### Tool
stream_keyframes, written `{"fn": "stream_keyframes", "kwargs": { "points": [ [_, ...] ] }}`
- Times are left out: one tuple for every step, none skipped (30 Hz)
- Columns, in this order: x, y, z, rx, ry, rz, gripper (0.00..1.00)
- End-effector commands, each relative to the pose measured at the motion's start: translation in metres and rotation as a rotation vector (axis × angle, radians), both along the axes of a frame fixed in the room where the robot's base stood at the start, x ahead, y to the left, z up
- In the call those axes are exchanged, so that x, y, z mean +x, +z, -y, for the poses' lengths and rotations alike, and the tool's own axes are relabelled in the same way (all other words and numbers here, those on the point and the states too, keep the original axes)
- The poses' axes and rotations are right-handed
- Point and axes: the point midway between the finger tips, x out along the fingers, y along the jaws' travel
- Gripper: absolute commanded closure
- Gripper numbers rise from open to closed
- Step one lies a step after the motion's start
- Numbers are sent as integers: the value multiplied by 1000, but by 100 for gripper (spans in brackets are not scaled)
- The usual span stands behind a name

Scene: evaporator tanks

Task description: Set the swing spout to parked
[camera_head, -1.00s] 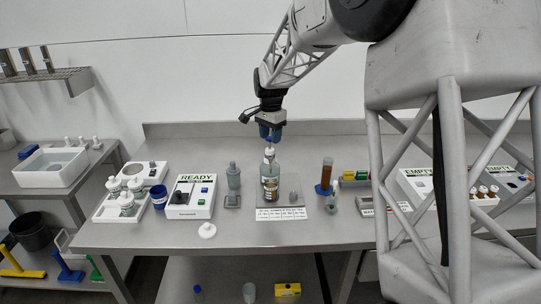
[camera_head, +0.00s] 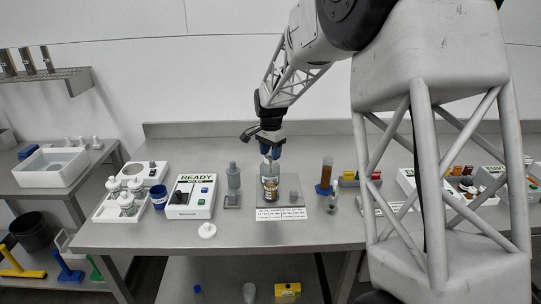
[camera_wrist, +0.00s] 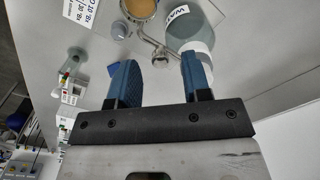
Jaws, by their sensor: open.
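The swing spout appears to be the thin metal arm with a knobbed end (camera_wrist: 150,42) in the wrist view, beside a grey-green glass tank (camera_wrist: 188,28) and a round amber-topped vessel (camera_wrist: 140,9). My gripper (camera_wrist: 159,68) is open, with its two blue fingers apart. The knobbed end shows between the fingertips; I cannot tell whether they touch it. In the head view my gripper (camera_head: 271,154) is directly above the glass vessel with amber contents (camera_head: 270,188) on a grey plate. The spout is too small there to make out.
A white READY box (camera_head: 192,197) and a grey bottle (camera_head: 233,176) stand to the left. A brown cylinder on a blue base (camera_head: 325,176) stands to the right. A label card (camera_head: 281,213) lies in front. Bare steel bench (camera_head: 245,233) runs along the front edge.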

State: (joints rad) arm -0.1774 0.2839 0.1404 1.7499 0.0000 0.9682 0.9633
Motion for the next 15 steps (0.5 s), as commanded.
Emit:
{"fn": "stream_keyframes", "kwargs": {
  "points": [
    [0,-4,0,0,0,0,56],
    [0,-6,0,0,0,0,56],
    [0,-8,0,0,0,0,56],
    [0,-10,0,0,0,0,56],
    [0,-11,0,0,0,0,56],
    [0,-12,0,0,0,0,56],
    [0,-12,0,1,0,1,56],
    [0,-13,0,1,0,1,56],
    [0,-13,0,0,0,1,56],
    [0,-13,0,0,0,1,56],
    [0,-13,0,0,0,1,56],
    [0,-13,0,0,0,1,56],
    [0,-13,0,0,0,1,56],
    [0,-13,0,0,0,1,56],
    [0,-13,0,0,0,1,56]
  ]
}}
